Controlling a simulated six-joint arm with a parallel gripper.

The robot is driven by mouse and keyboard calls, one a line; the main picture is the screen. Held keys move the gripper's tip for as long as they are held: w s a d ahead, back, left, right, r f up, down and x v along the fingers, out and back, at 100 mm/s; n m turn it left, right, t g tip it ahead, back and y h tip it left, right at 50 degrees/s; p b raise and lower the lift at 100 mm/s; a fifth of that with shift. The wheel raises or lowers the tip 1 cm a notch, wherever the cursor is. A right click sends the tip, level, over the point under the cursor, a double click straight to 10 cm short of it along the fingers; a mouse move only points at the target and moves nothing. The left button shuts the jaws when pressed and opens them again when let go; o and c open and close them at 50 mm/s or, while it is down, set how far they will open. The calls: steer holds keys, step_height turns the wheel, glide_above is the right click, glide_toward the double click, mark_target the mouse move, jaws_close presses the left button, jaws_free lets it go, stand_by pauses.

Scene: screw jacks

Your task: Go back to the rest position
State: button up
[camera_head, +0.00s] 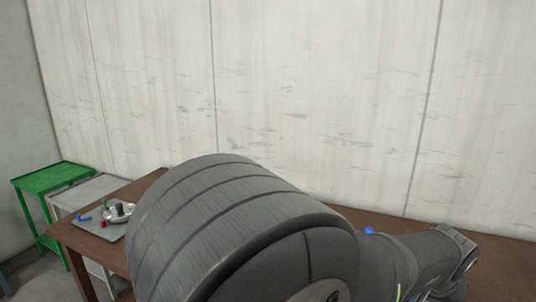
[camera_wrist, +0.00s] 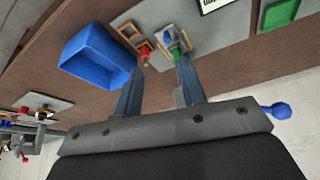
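In the wrist view my gripper (camera_wrist: 163,64) has its two fingers apart, with nothing held between them. Beyond the fingertips, small devices that look like screw jacks are on the brown table. One has a red part and an orange-brown frame (camera_wrist: 129,31); another has a green part and stands on a grey plate (camera_wrist: 166,38). I cannot tell the exact gap between the fingertips and these devices. In the head view my own arm fills the lower middle and hides much of the table; my gripper is not visible there.
A blue bin (camera_wrist: 96,58) stands beside the devices. A blue round part (camera_wrist: 280,111) shows right of my gripper. In the head view, a grey plate with small coloured parts (camera_head: 110,232) lies on the brown table (camera_head: 160,178). A green cart (camera_head: 52,178) stands far left, before pale walls.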

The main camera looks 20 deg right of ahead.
steer(key=shift+w+d+r+g+y, duration=0.2)
steer(key=shift+w+d+y, duration=0.2)
steer(key=shift+d, duration=0.25)
steer(key=shift+w+d+r+g+y, duration=0.1)
steer(key=shift+w+d+g+y, duration=0.1)
steer(key=shift+w+d+y, duration=0.3)
steer(key=shift+s+d, duration=0.1)
steer(key=shift+s, duration=0.05)
